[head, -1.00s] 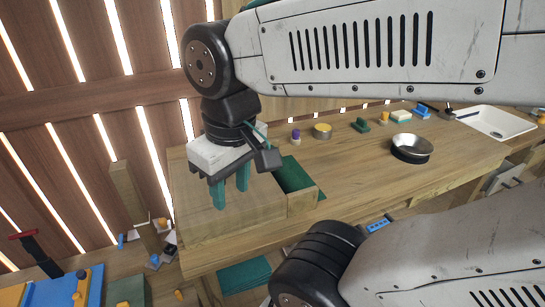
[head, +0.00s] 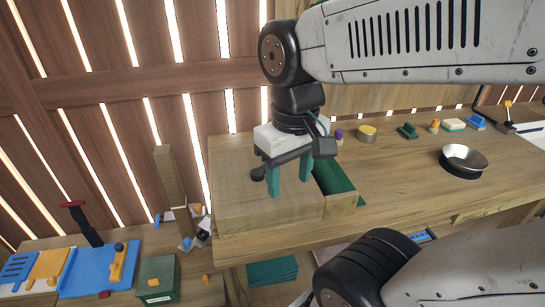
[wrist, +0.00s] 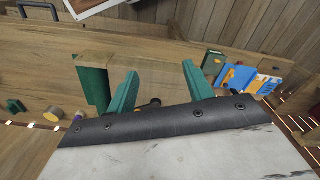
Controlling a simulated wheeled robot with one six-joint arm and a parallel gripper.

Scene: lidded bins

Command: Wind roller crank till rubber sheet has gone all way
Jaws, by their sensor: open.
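A wooden box (head: 240,205) stands on the left end of the bench, with a dark green sheet or panel (head: 335,178) at its right side. Green also shows beside the wood in the wrist view (wrist: 97,88). A dark round knob (head: 257,174) shows just left of my fingers; I cannot tell whether it belongs to a crank. My gripper (head: 289,187) is over the box top, its two green fingers apart with nothing seen held between them. In the wrist view the gripper (wrist: 160,80) has open fingers with wood beyond them. No roller or crank is clearly visible.
A metal bowl (head: 464,158), a yellow-topped tin (head: 367,133) and small blocks stand along the bench to the right. A lower surface at left holds a blue tray (head: 90,270), a green box (head: 157,278) and a wooden post (head: 170,175). The bench middle is clear.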

